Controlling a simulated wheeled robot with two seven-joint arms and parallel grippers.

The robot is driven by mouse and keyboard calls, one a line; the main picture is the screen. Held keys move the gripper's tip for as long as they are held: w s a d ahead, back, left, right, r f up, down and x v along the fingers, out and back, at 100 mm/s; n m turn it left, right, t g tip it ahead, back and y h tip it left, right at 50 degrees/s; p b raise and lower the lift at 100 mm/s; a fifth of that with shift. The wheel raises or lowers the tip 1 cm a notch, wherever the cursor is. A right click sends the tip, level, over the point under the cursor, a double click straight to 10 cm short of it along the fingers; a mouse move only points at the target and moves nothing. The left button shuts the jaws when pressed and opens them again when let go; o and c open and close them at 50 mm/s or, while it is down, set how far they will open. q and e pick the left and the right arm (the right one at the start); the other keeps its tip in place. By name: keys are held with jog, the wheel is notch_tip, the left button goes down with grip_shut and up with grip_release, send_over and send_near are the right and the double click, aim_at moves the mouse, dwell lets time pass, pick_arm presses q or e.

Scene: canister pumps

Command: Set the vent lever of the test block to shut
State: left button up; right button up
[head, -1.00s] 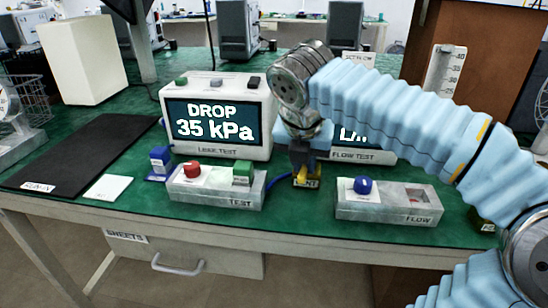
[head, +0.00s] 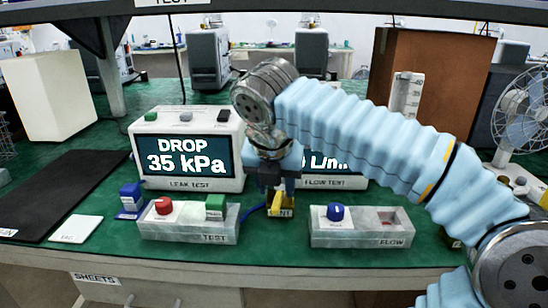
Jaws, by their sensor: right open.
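The test block (head: 188,228) is a pale grey box marked TEST on the green bench. A red knob-like part (head: 164,207) stands on its left, beside a small white label, and a green block (head: 215,206) on its right. The red part may be the vent lever; its setting is too small to read. My right gripper (head: 280,190) points down, open, just right of the test block and over a small yellow piece (head: 281,206) with a dark label. Whether the fingers touch the yellow piece is unclear. My left gripper is out of view.
The leak test unit (head: 187,183) behind reads DROP 35 kPa. A flow block (head: 360,231) with a blue knob stands right. A blue piece (head: 131,203) stands left of the test block, near a white card (head: 76,229) and black mat (head: 55,195).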

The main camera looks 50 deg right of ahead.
jog(key=p+v, duration=0.1)
jog(key=v, duration=1)
